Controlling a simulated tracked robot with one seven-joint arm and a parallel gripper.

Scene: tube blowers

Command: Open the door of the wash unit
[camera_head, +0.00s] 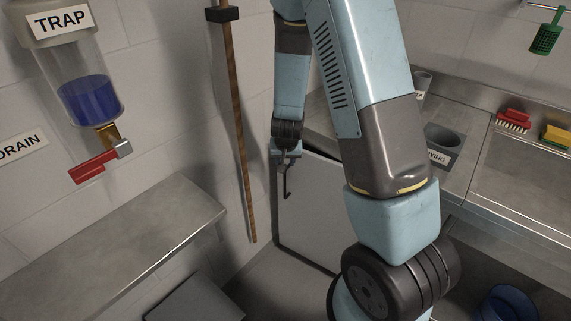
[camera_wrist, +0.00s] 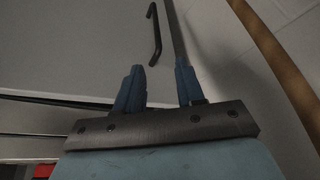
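The wash unit's door (camera_head: 312,215) is a pale grey panel below the counter in the head view. A dark gap shows between its top and the counter, so it seems to stand ajar. Its dark bar handle (camera_head: 288,182) is near the upper left edge. In the wrist view, the door (camera_wrist: 75,45) fills the left and its handle (camera_wrist: 155,35) lies beyond the fingers. My gripper (camera_wrist: 160,66) has its fingers apart, with nothing seen clamped between them. In the head view my gripper (camera_head: 287,150) is at the door's top left corner, just above the handle. Contact cannot be told.
A wooden pole (camera_head: 238,130) hangs on the wall left of the door. A metal shelf (camera_head: 110,245) juts out at left, under the TRAP vessel (camera_head: 85,95) with its red lever (camera_head: 92,168). The counter (camera_head: 470,150) with a cup holder and brushes is at right.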

